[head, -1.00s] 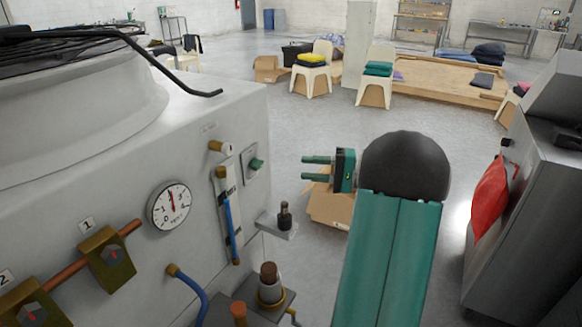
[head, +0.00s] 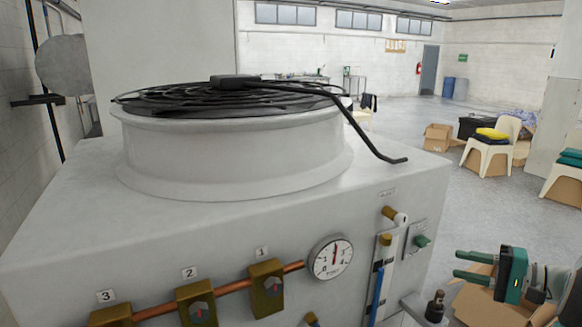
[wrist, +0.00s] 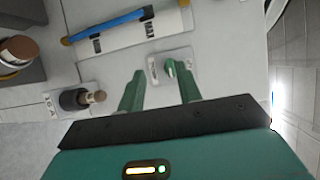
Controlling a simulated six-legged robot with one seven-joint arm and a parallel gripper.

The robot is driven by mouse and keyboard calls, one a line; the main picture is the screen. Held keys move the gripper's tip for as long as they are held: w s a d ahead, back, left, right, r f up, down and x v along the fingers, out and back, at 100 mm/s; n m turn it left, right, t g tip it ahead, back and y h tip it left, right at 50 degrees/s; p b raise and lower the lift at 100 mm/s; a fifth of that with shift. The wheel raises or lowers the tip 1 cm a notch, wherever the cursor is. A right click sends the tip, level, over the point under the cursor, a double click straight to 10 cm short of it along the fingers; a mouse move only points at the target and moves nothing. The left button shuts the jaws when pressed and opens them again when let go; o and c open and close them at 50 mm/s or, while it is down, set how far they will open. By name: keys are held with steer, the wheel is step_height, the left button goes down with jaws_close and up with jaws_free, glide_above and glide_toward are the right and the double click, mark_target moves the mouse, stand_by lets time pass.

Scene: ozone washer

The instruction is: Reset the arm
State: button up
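My gripper (head: 468,264) is at the lower right of the head view, its two green fingers pointing left toward the washer. In the wrist view the fingers (wrist: 160,88) stand apart with a gap between them and nothing held. A green knob on a small plate (wrist: 170,68) shows just beyond the fingertips there. The same green knob (head: 421,241) is on the washer's side panel in the head view, above and left of my gripper. The large grey ozone washer (head: 240,235) fills the left and middle of the head view.
The washer carries a dial gauge (head: 331,259), numbered brass valves and a blue tube (head: 376,290). A black post (head: 435,306) juts out beside my gripper. Chairs (head: 490,145) and cardboard boxes (head: 437,138) stand behind on the open floor.

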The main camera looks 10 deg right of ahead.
steer(key=s+a+n+g+h, duration=0.3)
steer(key=a+g, duration=0.4)
steer(key=a, duration=1.3)
steer(key=s+a+f+n+t+h, duration=0.1)
steer(key=s+a+f+n+h, duration=0.1)
steer(key=s+a+n+h, duration=0.4)
steer(key=shift+s+a+h, duration=1.5)
steer(key=shift+s+a, duration=0.4)
steer(key=shift+s, duration=1.1)
